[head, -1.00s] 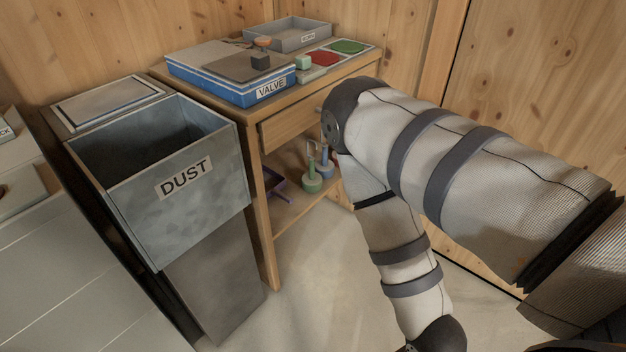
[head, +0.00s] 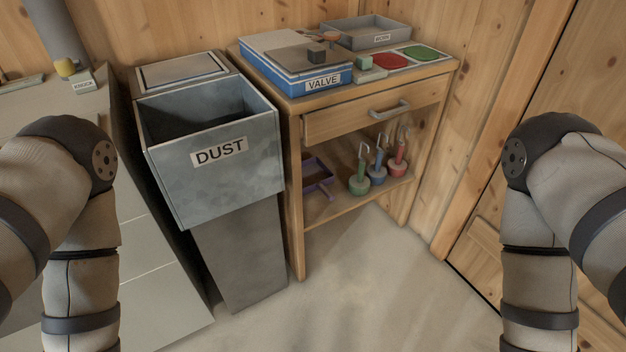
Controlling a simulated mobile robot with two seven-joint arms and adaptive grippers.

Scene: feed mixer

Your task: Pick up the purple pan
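The purple pan (head: 314,172) lies on the lower shelf of the wooden table, at the shelf's left end. Its handle points toward the front right. The table's left front leg and the grey dust bin stand close to its left. My two arms show at the left and right edges of the head view, both well apart from the pan. Both hands are out of the frame, so neither gripper shows.
Several hooked weights, green (head: 358,184), blue (head: 377,175) and red (head: 397,166), stand right of the pan. The grey DUST bin (head: 215,178) stands left of the table. The floor (head: 350,270) in front is clear.

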